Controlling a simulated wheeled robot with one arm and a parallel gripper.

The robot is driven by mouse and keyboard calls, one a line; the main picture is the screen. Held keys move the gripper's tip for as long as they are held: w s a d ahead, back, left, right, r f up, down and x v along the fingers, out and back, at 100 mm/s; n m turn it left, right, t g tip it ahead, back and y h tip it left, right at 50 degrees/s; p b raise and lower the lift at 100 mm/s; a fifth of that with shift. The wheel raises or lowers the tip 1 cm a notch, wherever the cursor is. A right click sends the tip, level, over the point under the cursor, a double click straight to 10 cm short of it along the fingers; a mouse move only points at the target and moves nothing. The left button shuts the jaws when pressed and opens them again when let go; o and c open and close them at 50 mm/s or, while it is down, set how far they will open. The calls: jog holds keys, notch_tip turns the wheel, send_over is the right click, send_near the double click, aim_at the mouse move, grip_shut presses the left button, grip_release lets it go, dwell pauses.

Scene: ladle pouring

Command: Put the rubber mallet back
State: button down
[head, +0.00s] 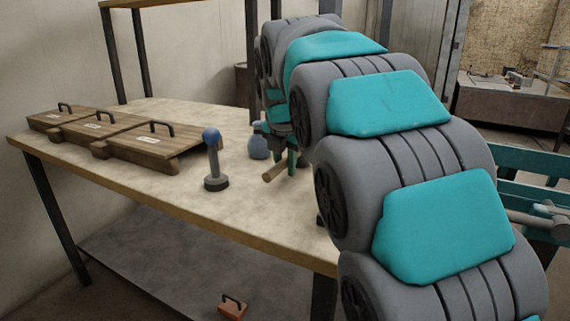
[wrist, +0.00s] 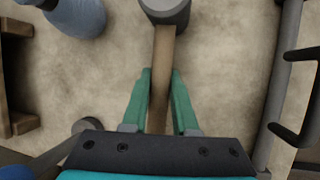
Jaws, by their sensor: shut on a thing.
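The rubber mallet has a grey cylindrical head (wrist: 166,10) and a brown wooden handle (wrist: 163,60). In the wrist view my gripper (wrist: 161,74) has its green fingers on either side of the handle and is shut on it. The head points away from my palm, at the top edge of the picture. In the head view part of the wooden handle (head: 274,172) shows beside my gripper (head: 291,160), over the workbench (head: 150,193). The mallet head is hidden there. I cannot tell how high the mallet is above the bench top.
Wooden boxes with black handles (head: 118,140) stand at the bench's left. A blue-knobbed tool with a round grey base (head: 213,165) stands in the middle. A blue vessel (head: 258,148) is close to my gripper. In the wrist view, dark bars (wrist: 278,90) run along the right.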

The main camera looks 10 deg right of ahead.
jog(key=c, duration=0.7)
grip_release()
jog(key=shift+r, duration=0.1)
jog(key=v, duration=1.2)
jog(key=shift+w, duration=0.1)
